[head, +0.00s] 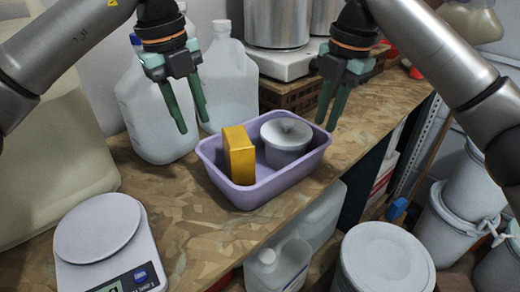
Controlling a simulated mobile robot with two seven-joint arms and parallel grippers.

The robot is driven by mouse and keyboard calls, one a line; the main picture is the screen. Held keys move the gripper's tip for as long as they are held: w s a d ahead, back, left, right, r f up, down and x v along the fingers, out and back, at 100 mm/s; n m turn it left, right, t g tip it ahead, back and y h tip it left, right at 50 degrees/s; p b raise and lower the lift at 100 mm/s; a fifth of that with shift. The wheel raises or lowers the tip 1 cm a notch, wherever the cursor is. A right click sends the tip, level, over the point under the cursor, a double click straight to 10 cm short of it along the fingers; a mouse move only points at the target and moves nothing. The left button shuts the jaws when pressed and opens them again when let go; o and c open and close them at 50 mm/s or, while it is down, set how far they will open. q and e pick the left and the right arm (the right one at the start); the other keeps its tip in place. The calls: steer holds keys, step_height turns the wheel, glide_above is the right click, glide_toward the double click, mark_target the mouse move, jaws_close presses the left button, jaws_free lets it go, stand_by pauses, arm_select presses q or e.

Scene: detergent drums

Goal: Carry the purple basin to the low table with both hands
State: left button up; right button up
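The purple basin (257,190) stands upright on the wooden chipboard bench, close to its front edge. My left gripper (194,127) is open and empty, pointing down above and behind the basin's left end, in front of the clear jugs. My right gripper (326,126) is open and empty, with its fingertips close to the basin's right end. I cannot tell whether they touch the rim. I cannot make out the low table in this view.
A white digital scale (105,245) stands on the bench (185,225) at front left. Clear jugs (155,115) stand behind the basin, and steel pots on a white scale (280,62) at the back. Below the front edge are a jug (277,270) and lidded drums (385,262).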

mark_target(206, 165)
arm_select(q)
steer(key=shift+w+a+r, duration=0.2)
steer(key=shift+a+r, duration=0.05)
steer(key=shift+a, duration=0.05)
arm_select(e)
steer(key=shift+w+d+r, duration=0.1)
steer(key=shift+w+r, duration=0.05)
steer(key=shift+r, duration=0.1)
arm_select(q)
steer(key=shift+s, duration=0.1)
